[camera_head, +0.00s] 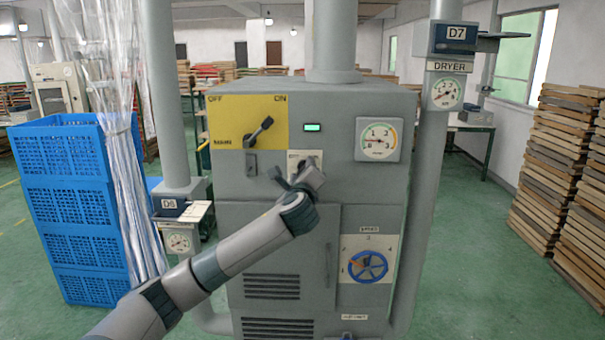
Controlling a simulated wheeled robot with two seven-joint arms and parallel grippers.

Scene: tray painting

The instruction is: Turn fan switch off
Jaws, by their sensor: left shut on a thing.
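The grey machine (349,90) stands straight ahead. A small pale switch plate (317,156) is on its front, below a lit green indicator (312,128); its lettering is mostly covered, and I take it for the fan switch's plate. My left gripper (292,178) is in front of the plate's lower part, shut on the fan switch. The switch itself is hidden by the gripper, so I cannot tell which way it points. My right gripper is not in view.
A yellow panel (225,112) marked OFF and ON carries a black lever (260,130) tilted up toward ON. A gauge (379,139) and a blue handwheel (368,267) are to the right. Blue crates (75,205) stand left; stacked wooden frames (560,150) stand right.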

